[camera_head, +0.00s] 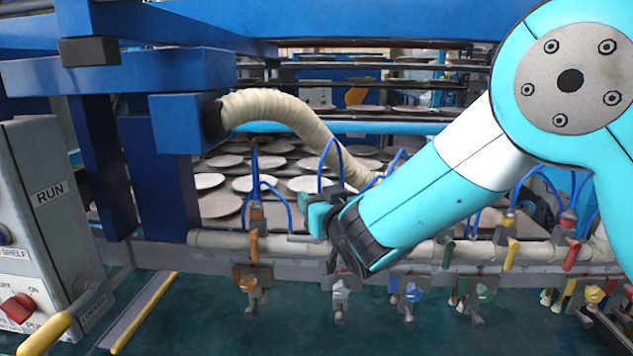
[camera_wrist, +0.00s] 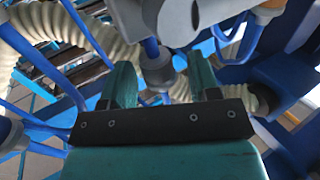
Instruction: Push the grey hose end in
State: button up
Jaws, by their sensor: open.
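The grey hose end (camera_wrist: 158,72) shows in the wrist view as a grey collar at the end of a blue hose (camera_wrist: 151,47). It lies between the two teal fingers of my gripper (camera_wrist: 161,84), with visible gaps on both sides. My gripper (camera_head: 320,213) is open. In the head view it is at the manifold pipe, above a grey-handled valve (camera_head: 340,294), and it hides the hose end. A large light grey part (camera_wrist: 175,20) is just beyond the hose end in the wrist view. I cannot tell how far the hose end is seated.
A thick cream hose (camera_head: 285,108) arches behind my gripper. Racks of plates (camera_head: 222,205) stand behind. A control box (camera_head: 40,190) is at left.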

jog(key=shift+x, duration=0.95)
jog(key=shift+c, duration=0.2)
